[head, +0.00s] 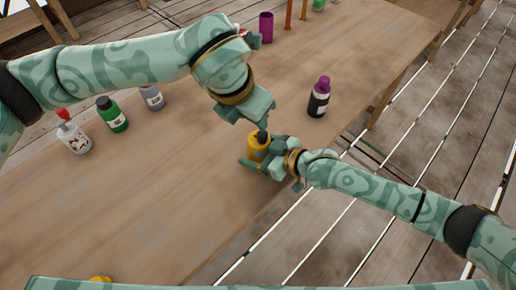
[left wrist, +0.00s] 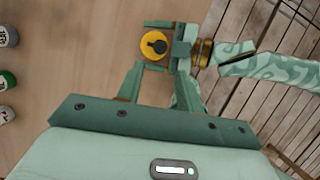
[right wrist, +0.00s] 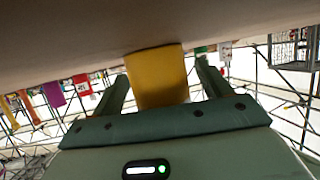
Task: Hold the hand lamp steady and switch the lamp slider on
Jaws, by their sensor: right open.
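The hand lamp is a yellow cylinder (head: 257,150) with a black knob-like part on top, standing on the wooden table. From above in the left wrist view it is a yellow disc (left wrist: 146,54) with the black part (left wrist: 155,43) on it. My right gripper (head: 258,164) is open low at the table, a finger on either side of the lamp; the right wrist view shows the yellow body (right wrist: 157,75) between the fingers. I cannot tell if they touch it. My left gripper (left wrist: 158,75) is open and empty above the lamp, pointing down, its fingers apart.
A dark bottle with a purple cap (head: 319,97) stands right of the lamp. A white bottle (head: 73,137), a green bottle (head: 112,115) and a grey bottle (head: 152,97) stand at the left. A purple cup (head: 266,27) is at the back.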

